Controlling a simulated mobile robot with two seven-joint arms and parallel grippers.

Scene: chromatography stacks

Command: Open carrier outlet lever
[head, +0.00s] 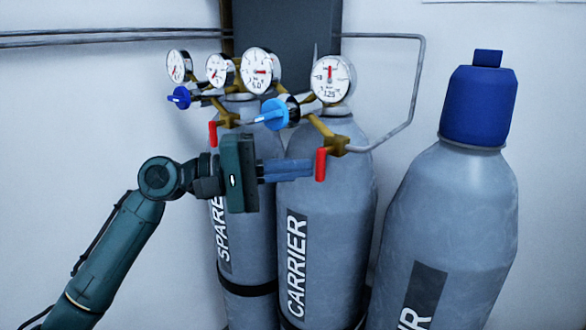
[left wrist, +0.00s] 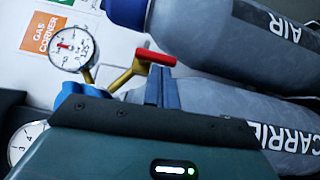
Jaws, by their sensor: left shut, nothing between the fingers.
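The CARRIER cylinder (head: 340,215) stands in the middle of the head view. Its red outlet lever (head: 320,165) hangs straight down from the brass outlet fitting (head: 333,142). My left gripper (head: 308,168) is shut and empty, with its fingertips just left of the lever. I cannot tell whether they touch it. In the left wrist view the red lever (left wrist: 157,57) lies just beyond the tips of the closed blue-grey fingers (left wrist: 163,88), and the brass fitting (left wrist: 123,77) is beside it. My right gripper is not in view.
The SPARE cylinder (head: 245,250) stands close on the left, with its own red lever (head: 213,134). A blue-capped AIR cylinder (head: 450,215) stands to the right. Gauges (head: 333,78), a light-blue knob (head: 272,115) and a grey pipe (head: 415,85) are above the lever.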

